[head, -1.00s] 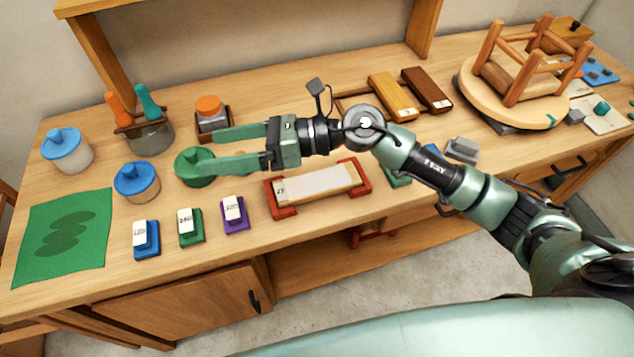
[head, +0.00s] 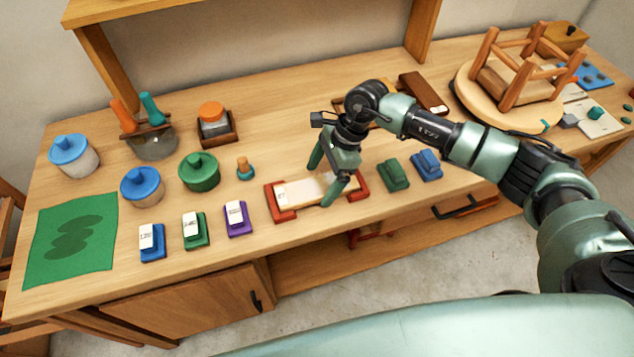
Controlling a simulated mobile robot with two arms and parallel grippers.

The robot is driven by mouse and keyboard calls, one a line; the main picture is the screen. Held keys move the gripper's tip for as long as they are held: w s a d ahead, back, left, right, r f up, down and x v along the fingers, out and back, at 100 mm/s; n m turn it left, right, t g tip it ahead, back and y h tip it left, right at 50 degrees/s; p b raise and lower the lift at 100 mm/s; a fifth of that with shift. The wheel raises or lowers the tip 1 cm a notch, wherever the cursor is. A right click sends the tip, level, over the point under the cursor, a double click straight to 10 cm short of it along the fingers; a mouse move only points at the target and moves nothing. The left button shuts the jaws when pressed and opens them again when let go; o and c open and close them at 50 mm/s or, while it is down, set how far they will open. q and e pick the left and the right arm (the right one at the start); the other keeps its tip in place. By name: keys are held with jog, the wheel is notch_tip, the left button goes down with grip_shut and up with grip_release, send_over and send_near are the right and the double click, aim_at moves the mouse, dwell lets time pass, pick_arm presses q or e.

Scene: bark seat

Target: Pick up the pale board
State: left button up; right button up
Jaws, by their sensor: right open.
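The pale board (head: 302,192) lies on the bench, with a red corner holder at each end, the left one (head: 279,203) and the right one (head: 360,183). A small label shows at its left end. My right gripper (head: 322,185) is open and points down over the right half of the board. One finger is on the far side and one on the near side. Nothing is held, and I cannot tell whether the fingers touch the board. My left gripper is not in view.
Green and blue blocks (head: 394,174) sit right of the board. Purple, green and blue labelled blocks (head: 237,218) sit left. Lidded jars (head: 199,172) and a small peg (head: 245,169) stand behind. An upturned stool (head: 510,85) is at the back right. Bare wood (head: 265,130) lies behind the board.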

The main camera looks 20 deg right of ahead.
jog(key=shift+a+f, duration=0.3)
jog(key=shift+f, duration=0.3)
jog(key=c, duration=1.7)
jog(key=shift+o, duration=0.2)
jog(key=shift+r, duration=0.1)
